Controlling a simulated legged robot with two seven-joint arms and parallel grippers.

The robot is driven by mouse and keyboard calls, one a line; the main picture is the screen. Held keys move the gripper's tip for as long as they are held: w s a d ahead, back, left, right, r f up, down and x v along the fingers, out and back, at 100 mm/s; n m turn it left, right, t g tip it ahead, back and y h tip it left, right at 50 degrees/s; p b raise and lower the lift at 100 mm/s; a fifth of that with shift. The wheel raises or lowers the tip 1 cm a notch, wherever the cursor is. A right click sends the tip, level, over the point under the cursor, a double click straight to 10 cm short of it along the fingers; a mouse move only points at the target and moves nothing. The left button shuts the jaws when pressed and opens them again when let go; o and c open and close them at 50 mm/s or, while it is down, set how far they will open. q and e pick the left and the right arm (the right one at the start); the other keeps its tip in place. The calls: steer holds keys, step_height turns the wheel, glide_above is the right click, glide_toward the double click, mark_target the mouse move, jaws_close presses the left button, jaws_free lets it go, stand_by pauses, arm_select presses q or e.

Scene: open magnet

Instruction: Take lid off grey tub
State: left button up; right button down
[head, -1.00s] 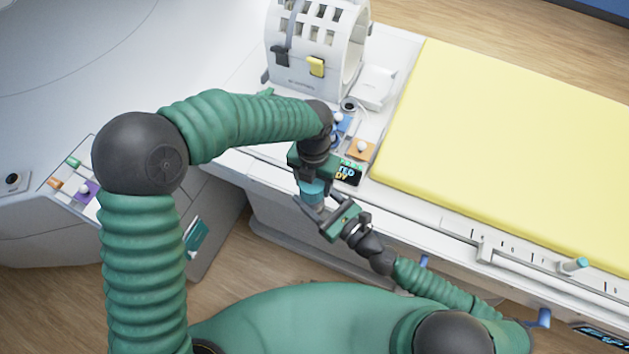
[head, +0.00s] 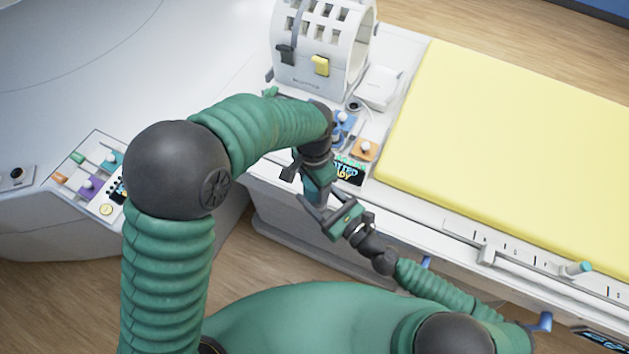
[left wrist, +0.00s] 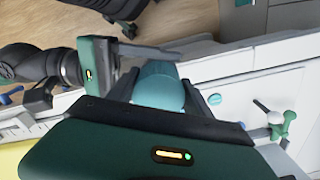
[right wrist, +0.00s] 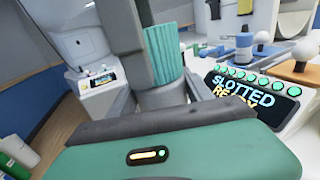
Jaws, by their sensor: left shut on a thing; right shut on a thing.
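A teal ribbed lid (right wrist: 163,52) stands above the grey tub (right wrist: 166,98) in the right wrist view. The lid's round teal form (left wrist: 160,88) shows between the dark fingers of my left gripper (left wrist: 163,98), which is shut on it. My right gripper (right wrist: 165,108) is shut on the tub from below the lid. In the head view my left gripper (head: 315,188) is just above my right gripper (head: 325,206), and the lid and tub are mostly hidden between them. I cannot tell whether the lid is still seated on the tub.
A white bed with a yellow mat (head: 500,150) lies to the right. A lit display (head: 349,170), blue and orange parts with white knobs, and a white slotted coil (head: 322,45) stand on the bed's end. A control panel (head: 90,180) is at left.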

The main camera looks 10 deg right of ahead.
arm_select(q)
steer(key=n, duration=0.3)
steer(key=shift+w+d+r, duration=0.15)
steer(key=shift+d, duration=0.1)
steer(key=shift+w+a, duration=0.1)
steer(key=shift+a, duration=0.05)
steer(key=o, duration=1.5)
steer(key=shift+a, duration=0.1)
steer(key=shift+o, duration=0.2)
